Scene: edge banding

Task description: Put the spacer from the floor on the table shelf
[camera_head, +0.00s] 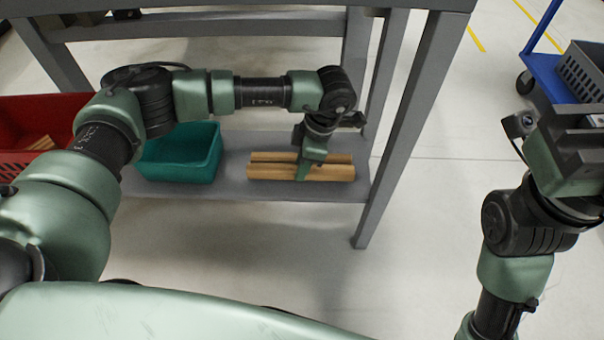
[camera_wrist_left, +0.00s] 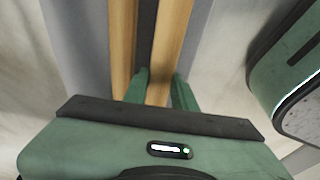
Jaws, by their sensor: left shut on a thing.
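Two wooden spacers lie side by side at the right end of the table's lower grey shelf (camera_head: 228,188). The front spacer (camera_head: 335,173) is between the fingers of my left gripper (camera_head: 304,172), which is shut on it from above. In the left wrist view, the held spacer (camera_wrist_left: 175,38) runs between the green fingertips (camera_wrist_left: 160,88). The other spacer (camera_wrist_left: 122,40) is just to its left, with a dark gap between them. It shows behind the held one (camera_head: 272,157) in the head view. My right gripper (camera_head: 585,125) is at the right edge, its fingertips not clearly visible.
A teal bin (camera_head: 180,155) stands on the shelf left of the spacers, and a red crate (camera_head: 35,120) is farther left. A grey table leg (camera_head: 410,120) bounds the shelf's right end. A blue cart (camera_head: 550,75) stands at the far right. The front floor is clear.

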